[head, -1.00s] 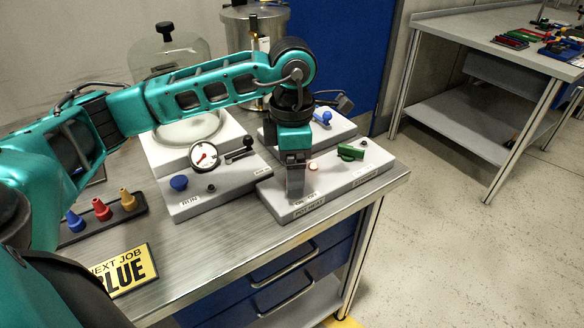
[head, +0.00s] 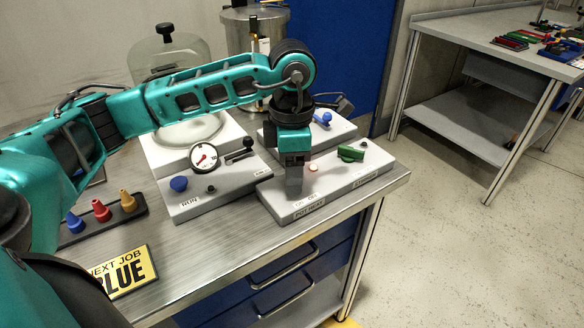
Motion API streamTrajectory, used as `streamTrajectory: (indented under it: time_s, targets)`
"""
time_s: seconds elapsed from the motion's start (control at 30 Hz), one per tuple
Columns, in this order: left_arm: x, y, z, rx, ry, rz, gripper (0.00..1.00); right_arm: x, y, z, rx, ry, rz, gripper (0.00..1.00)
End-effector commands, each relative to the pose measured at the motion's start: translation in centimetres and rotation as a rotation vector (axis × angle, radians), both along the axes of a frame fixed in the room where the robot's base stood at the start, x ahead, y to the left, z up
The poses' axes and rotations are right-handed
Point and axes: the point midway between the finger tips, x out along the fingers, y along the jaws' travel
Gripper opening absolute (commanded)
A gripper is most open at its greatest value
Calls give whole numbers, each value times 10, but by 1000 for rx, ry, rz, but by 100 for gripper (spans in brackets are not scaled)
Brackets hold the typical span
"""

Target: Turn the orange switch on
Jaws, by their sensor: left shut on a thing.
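My left gripper (head: 294,185) points straight down over the left part of the grey front panel (head: 335,198), at its "POT HEAT" label. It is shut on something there. The orange switch is not visible; the fingers hide that spot, so I cannot see its position. A small pale reddish lamp (head: 313,168) is just right of the fingers on the same panel. My right gripper is not in view.
A green handle (head: 350,153) is right of the lamp, and a blue valve handle (head: 322,118) sits behind. The RUN box with a blue knob (head: 179,184) and a gauge (head: 203,157) is at left. Colored nozzles (head: 102,210) stand in a black rack. A "BLUE" sign (head: 128,270) lies in front.

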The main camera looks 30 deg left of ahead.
Motion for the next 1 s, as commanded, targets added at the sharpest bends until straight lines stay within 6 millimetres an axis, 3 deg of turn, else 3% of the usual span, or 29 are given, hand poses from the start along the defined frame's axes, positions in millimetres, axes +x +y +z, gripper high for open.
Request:
streamTrajectory:
  time_s: [0.17,0.5,0.53,0.8,1.0]
  targets:
    - [0,0,-2,-1,-3,-110,29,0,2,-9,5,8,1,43]
    - [0,0,1,0,-1,-148,29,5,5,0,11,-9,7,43]
    - [0,0,1,0,-1,-148,61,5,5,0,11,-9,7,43]
    - [0,1,0,-1,-1,-146,85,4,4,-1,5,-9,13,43]
    - [0,1,1,-1,-1,-145,85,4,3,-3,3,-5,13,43]
